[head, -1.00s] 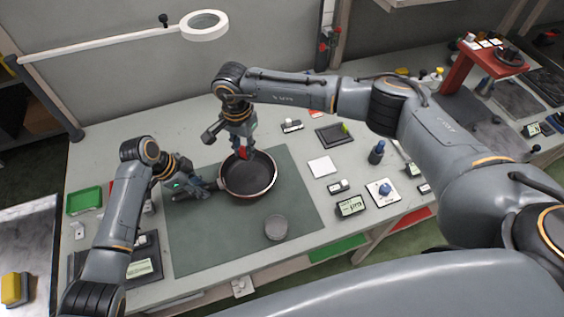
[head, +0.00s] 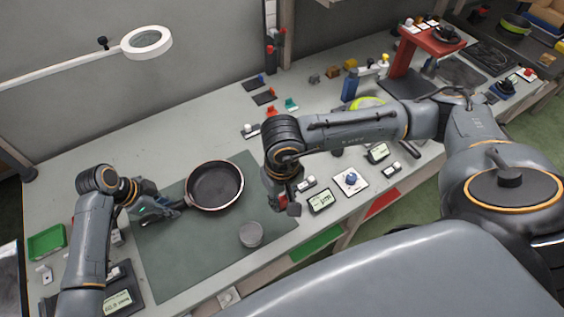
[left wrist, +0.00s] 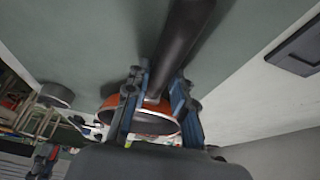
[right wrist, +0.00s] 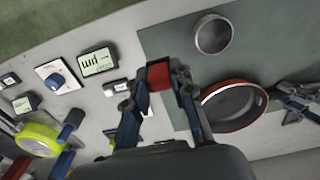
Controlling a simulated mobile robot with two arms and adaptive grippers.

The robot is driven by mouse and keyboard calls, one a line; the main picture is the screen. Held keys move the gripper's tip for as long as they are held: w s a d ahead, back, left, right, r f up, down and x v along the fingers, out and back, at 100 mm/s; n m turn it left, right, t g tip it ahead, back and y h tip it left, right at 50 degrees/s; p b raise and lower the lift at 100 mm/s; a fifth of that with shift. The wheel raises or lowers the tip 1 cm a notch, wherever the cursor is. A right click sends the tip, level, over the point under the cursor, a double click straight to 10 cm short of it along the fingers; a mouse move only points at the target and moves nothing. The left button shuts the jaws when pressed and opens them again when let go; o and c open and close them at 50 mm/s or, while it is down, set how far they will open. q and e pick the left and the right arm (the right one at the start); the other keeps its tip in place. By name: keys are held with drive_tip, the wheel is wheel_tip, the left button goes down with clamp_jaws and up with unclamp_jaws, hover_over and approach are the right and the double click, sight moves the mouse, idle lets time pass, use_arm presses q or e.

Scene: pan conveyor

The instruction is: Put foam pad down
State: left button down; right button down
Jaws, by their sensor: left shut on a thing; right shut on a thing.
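A small red block, which looks like the foam pad (right wrist: 160,76), is between the fingertips of my right gripper (right wrist: 168,78) in the right wrist view. In the head view my right gripper (head: 288,204) is over the bench right of the pan, and the pad is mostly hidden there. My left gripper (head: 165,208) is shut on the handle of the dark frying pan (head: 214,186), which has an orange-brown rim. The pan is on the green mat (head: 185,262) and looks empty inside. The handle (left wrist: 182,40) runs between the left fingers in the left wrist view.
A round grey container (head: 251,234) stands on the mat in front of the pan. A display box (head: 320,201) and a blue-knobbed plate (head: 351,180) are right of my right gripper. A green tray (head: 46,242) is at the left. The mat's front part is bare.

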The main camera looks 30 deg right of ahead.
sight(282, 199)
wheel_tip(282, 199, down, 9)
drive_tip(key=shift+r, duration=0.2)
idle(0.3)
drive_tip(key=c, duration=1.1)
unclamp_jaws()
drive_tip(key=shift+f, duration=0.15)
wheel_tip(282, 199, up, 12)
drive_tip(key=shift+r, duration=0.15)
drive_tip(key=shift+o, duration=0.3)
